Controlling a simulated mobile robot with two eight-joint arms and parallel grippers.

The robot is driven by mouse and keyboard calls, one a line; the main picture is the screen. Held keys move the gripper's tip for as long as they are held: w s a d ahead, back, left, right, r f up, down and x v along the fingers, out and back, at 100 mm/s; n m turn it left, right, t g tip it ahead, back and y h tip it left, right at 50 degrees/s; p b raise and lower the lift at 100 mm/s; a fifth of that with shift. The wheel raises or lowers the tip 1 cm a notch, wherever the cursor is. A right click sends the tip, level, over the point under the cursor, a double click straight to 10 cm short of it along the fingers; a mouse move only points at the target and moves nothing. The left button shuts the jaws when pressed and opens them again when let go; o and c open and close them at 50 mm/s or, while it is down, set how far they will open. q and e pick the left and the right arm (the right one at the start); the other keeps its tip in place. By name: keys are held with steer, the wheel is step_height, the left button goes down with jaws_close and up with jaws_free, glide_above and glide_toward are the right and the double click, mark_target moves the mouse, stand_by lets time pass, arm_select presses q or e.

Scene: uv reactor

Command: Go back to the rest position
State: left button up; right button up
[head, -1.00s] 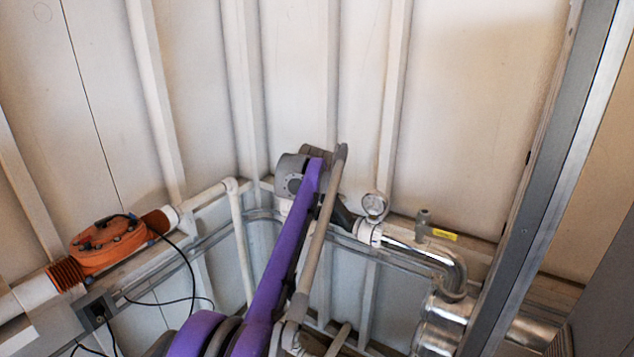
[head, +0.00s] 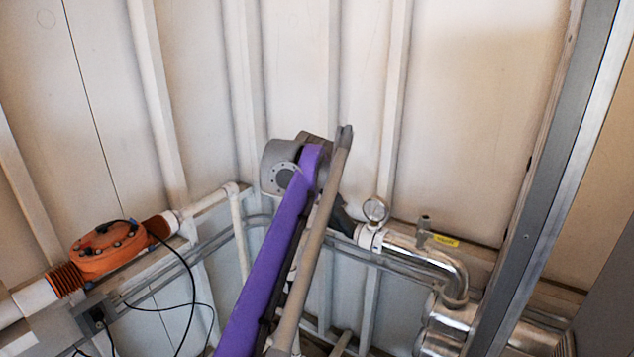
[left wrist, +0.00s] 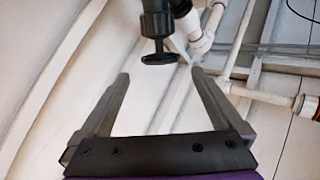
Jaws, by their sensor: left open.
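My left arm rises from the bottom middle of the head view, its purple link running up to a grey joint near the pipework. Its gripper is not clearly visible there, largely hidden behind the arm. In the left wrist view my left gripper (left wrist: 161,74) is open, its two dark fingers spread apart with nothing held between them. A black valve-like part with a flat handle (left wrist: 158,59) shows beyond the fingertips, at the top middle. I cannot tell from the picture how far it is from the fingers. My right gripper is in neither view.
An orange reactor unit (head: 105,248) with black cables sits on a white pipe at the left. A round gauge (head: 376,210) and a shiny metal pipe (head: 415,250) are right of my arm. A grey metal post (head: 535,180) stands at the right. The ribbed wall (head: 460,120) is behind.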

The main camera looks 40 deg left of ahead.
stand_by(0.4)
arm_select(q)
steer(key=s+d+f+m+g+h+p, duration=0.1)
steer(key=s+d+f+m+h, duration=0.1)
steer(key=s+d+f+m, duration=0.5)
steer(key=s+d+f+h, duration=0.1)
steer(key=s+d+f, duration=0.45)
steer(key=d, duration=0.55)
steer(key=s+d+f+m+g+h, duration=0.1)
steer(key=s+d+f+m, duration=0.3)
steer(key=s+f, duration=0.4)
steer(key=s+d+f+m+g+h+p, duration=0.1)
steer(key=s+d+f+m+h, duration=0.1)
steer(key=s+d+f+m, duration=0.2)
steer(key=s+d+f, duration=0.3)
steer(key=s+f, duration=0.2)
steer(key=s, duration=0.1)
steer(key=shift+f, duration=0.15)
